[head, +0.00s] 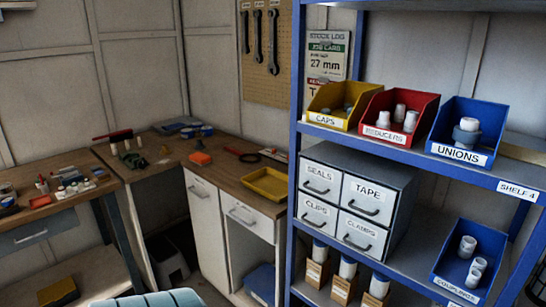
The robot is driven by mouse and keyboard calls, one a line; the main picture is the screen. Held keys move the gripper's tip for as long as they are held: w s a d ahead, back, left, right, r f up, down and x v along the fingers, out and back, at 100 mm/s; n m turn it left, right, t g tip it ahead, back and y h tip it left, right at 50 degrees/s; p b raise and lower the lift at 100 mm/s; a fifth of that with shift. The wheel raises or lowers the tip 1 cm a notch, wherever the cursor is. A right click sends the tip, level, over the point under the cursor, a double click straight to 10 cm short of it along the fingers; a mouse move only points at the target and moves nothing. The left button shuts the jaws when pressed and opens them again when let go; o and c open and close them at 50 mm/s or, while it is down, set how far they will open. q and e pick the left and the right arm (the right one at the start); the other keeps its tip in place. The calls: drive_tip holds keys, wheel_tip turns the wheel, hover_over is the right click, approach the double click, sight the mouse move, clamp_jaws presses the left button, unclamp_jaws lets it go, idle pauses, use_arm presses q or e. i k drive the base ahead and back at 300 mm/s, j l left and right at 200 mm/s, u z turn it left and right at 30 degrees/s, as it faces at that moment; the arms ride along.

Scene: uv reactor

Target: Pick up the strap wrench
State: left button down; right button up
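What looks like the strap wrench (234,150) lies on the corner workbench's wooden top, left of the blue shelf post. It has a red handle at its left end and a dark loop at its right end. It is small in the head view, so its details are hard to make out. Neither of my grippers is in view.
A yellow tray (265,184) lies in front of the wrench, and an orange object (200,158) lies to its left. The blue shelf rack (296,130) with bins and drawers fills the right side.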

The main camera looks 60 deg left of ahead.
sight(239, 152)
drive_tip(key=u, duration=2.1)
drive_tip(key=i+j+u, duration=0.2)
drive_tip(key=i+j, duration=0.15)
drive_tip(key=i, duration=1.25)
drive_tip(key=i+u, duration=0.2)
drive_tip(key=i, duration=1.45)
drive_tip(key=j, duration=0.1)
